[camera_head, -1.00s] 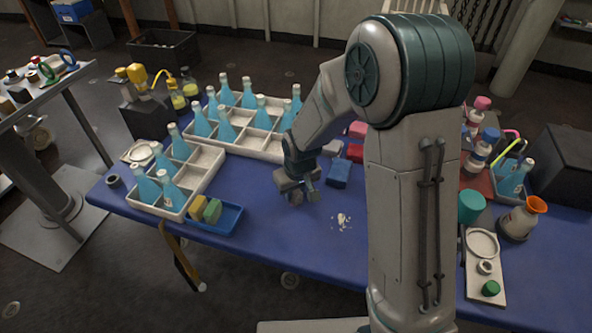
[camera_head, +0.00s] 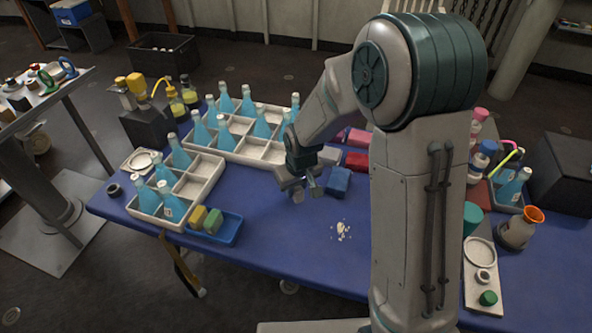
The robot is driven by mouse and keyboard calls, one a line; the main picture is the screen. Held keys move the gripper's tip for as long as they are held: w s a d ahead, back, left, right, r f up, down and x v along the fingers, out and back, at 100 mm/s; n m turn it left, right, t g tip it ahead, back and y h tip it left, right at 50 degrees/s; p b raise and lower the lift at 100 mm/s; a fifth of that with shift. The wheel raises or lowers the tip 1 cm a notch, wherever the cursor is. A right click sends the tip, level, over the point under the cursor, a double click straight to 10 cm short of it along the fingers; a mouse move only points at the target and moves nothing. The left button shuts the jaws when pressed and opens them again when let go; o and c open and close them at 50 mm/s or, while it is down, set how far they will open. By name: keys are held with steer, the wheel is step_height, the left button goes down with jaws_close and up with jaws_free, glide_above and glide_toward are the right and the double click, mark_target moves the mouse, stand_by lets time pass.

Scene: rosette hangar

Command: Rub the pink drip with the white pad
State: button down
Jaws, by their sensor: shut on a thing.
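My gripper (camera_head: 300,193) points down over the middle of the blue table, left of the blue block. It is shut on a small pale thing at its fingertips, which looks like the white pad; it is mostly hidden by the fingers. I cannot tell whether it touches the table. I cannot make out the pink drip; the gripper or my arm may hide it.
Crates of blue bottles (camera_head: 201,167) and a blue tray (camera_head: 229,233) with sponges are left. An orange-rimmed jug (camera_head: 517,232) stands right.

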steer(key=shift+r+p, duration=1.45)
steer(key=shift+r, duration=0.95)
